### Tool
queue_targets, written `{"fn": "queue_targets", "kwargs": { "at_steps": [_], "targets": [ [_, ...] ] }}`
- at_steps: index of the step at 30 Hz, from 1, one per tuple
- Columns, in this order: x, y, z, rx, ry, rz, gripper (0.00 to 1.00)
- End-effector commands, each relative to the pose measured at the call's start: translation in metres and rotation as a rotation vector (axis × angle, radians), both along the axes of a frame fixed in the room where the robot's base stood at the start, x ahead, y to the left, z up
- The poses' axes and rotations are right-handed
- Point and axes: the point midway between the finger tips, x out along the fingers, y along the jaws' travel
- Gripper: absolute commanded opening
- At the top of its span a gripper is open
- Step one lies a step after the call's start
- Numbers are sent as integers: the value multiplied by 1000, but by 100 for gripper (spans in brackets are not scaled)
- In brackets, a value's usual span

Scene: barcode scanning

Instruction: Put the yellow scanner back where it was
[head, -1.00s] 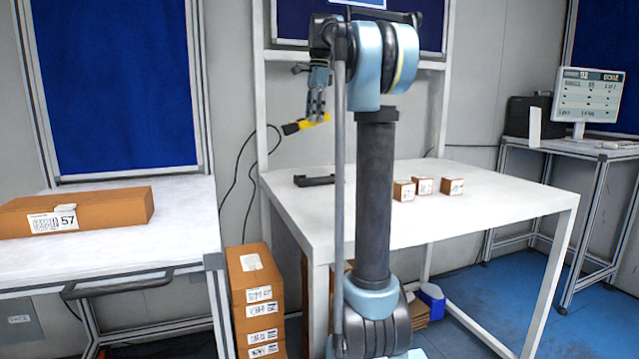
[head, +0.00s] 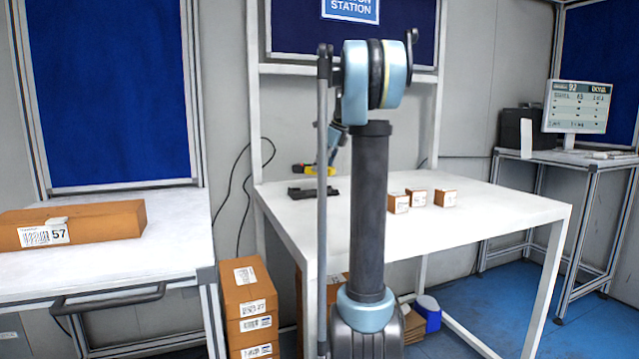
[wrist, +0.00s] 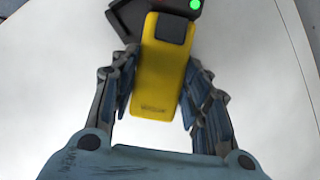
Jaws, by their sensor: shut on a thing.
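The yellow scanner (wrist: 158,65) is between the two fingers of my gripper (wrist: 160,75), which is shut on it. Its dark head carries a lit green light at the top of the wrist view. A black holder (wrist: 124,22) shows behind and left of the scanner's head. In the head view, the scanner (head: 323,170) hangs just above the black holder (head: 312,191) on the white table (head: 480,208). I cannot tell whether they touch. My arm partly hides the gripper and scanner there.
Several small cardboard boxes (head: 418,197) stand on the table right of my arm. A long box (head: 72,225) labelled 57 lies on the left table. Stacked cartons (head: 246,300) stand on the floor between the tables. A monitor (head: 577,107) is at the far right.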

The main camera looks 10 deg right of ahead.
Motion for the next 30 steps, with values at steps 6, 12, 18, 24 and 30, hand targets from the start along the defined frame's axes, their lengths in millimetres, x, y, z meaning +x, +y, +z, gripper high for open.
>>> {"fn": "queue_targets", "kwargs": {
  "at_steps": [6, 12, 18, 24, 30],
  "targets": [
    [0, 0, -13, 0, 0, 1, 12],
    [0, 0, -39, 0, 0, 2, 12],
    [0, 1, -48, -1, 1, 2, 12],
    [0, 2, -49, -1, 0, 3, 12],
    [0, 2, -54, -1, 0, 4, 12]
  ]
}}
